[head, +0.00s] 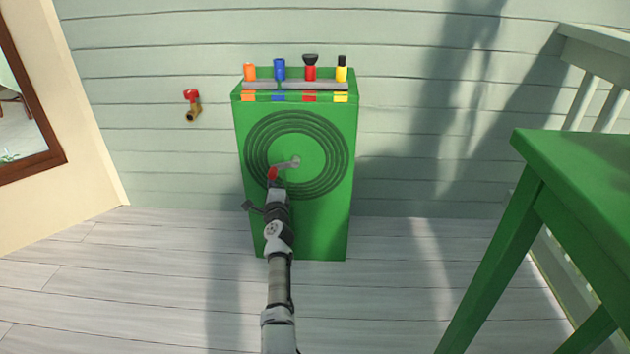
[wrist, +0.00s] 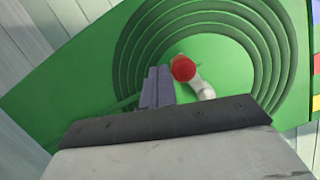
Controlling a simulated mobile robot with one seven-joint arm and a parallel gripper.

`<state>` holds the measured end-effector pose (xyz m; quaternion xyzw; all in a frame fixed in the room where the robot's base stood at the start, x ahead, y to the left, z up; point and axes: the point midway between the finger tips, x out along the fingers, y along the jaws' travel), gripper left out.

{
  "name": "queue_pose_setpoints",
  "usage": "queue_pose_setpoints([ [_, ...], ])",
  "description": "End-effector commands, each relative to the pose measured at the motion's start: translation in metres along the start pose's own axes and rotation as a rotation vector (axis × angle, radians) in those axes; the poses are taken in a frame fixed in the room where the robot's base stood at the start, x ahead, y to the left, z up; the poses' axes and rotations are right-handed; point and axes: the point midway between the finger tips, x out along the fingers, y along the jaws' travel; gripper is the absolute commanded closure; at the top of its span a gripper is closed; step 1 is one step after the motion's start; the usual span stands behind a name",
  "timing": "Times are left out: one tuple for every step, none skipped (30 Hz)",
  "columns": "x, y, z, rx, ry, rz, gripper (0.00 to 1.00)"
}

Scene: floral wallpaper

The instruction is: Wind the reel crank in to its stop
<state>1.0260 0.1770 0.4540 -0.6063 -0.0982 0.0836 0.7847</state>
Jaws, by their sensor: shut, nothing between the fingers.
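The reel is a green box with dark concentric rings (head: 343,157) on its front face. A grey crank arm (head: 288,164) runs from the hub at the centre of the rings out to the left, slightly down, and ends in a red knob (head: 272,174). My gripper (head: 274,184) is just below the knob, shut and empty. In the wrist view the shut fingers (wrist: 157,88) lie just left of the red knob (wrist: 184,68), with the grey crank arm (wrist: 202,88) to its right. I cannot tell whether the fingers touch the knob.
Several coloured nozzles, orange (head: 249,72), blue (head: 279,69), red (head: 310,68) and yellow (head: 341,69), stand in a rack on the box. A red-handled tap (head: 192,104) is on the wall to the left. A green table (head: 580,165) stands at right.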

Motion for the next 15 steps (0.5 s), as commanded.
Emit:
queue_pose_setpoints([
  [0.001, -0.005, 0.001, 0.005, 0.003, -0.006, 1.00],
  [0.001, -0.006, 0.001, 0.034, 0.004, -0.014, 1.00],
  [0.002, -0.009, 0.002, 0.070, 0.006, -0.025, 1.00],
  [0.002, -0.011, 0.002, 0.095, 0.007, -0.032, 1.00],
  [0.002, -0.013, 0.003, 0.119, 0.007, -0.039, 1.00],
  [0.003, -0.015, 0.004, 0.149, 0.008, -0.048, 1.00],
  [0.003, -0.017, 0.004, 0.172, 0.009, -0.055, 1.00],
  [0.003, -0.019, 0.004, 0.192, 0.011, -0.061, 1.00],
  [0.003, -0.021, 0.004, 0.214, 0.011, -0.068, 1.00],
  [0.004, -0.022, 0.004, 0.231, 0.012, -0.073, 1.00],
  [0.004, -0.024, 0.004, 0.245, 0.013, -0.078, 1.00],
  [0.004, -0.025, 0.004, 0.263, 0.015, -0.084, 1.00],
  [0.004, -0.026, 0.004, 0.274, 0.016, -0.087, 1.00],
  [0.004, -0.028, 0.004, 0.277, 0.016, -0.089, 1.00],
  [0.004, -0.029, 0.004, 0.276, 0.017, -0.090, 1.00],
])
